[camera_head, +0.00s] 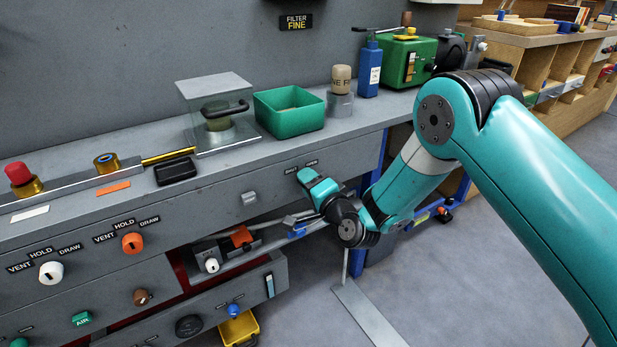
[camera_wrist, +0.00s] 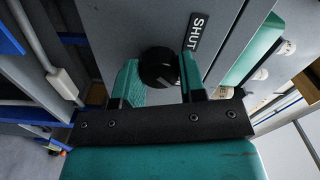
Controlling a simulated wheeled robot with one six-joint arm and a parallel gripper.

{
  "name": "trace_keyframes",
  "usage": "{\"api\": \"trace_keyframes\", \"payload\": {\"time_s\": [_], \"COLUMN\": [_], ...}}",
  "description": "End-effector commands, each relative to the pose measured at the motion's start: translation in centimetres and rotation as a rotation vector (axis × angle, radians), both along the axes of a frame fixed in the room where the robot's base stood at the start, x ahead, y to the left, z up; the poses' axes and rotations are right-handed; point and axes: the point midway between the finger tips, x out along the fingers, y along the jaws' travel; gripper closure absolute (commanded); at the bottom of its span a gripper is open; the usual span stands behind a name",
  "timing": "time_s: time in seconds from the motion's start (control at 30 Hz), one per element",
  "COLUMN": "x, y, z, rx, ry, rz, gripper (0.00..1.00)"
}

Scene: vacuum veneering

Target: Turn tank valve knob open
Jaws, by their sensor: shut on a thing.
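The tank valve knob (camera_wrist: 159,66) is a round black knob on the grey panel, seen in the wrist view beside a label reading SHUT (camera_wrist: 196,32). My gripper (camera_wrist: 159,78) has its teal fingers on either side of the knob and is shut on it. In the head view my gripper (camera_head: 308,178) is at the panel front, just below the SHUT and OPEN labels (camera_head: 302,166). The knob is hidden there behind my gripper. I cannot tell the knob's pointer direction.
The panel front also holds a white knob (camera_head: 51,272), an orange knob (camera_head: 132,243) and a small grey knob (camera_head: 249,198). A green bin (camera_head: 289,111) stands on the bench above. An open lower drawer (camera_head: 190,310) sticks out at lower left.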

Motion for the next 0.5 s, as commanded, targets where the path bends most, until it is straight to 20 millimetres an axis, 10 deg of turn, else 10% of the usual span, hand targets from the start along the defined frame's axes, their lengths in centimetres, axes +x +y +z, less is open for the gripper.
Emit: {"api": "trace_keyframes", "payload": {"time_s": [0.5], "x": [-0.07], "y": [0.07], "z": [-0.08], "rx": [0.088], "ry": [0.061], "rz": [0.002], "gripper": [0.86]}}
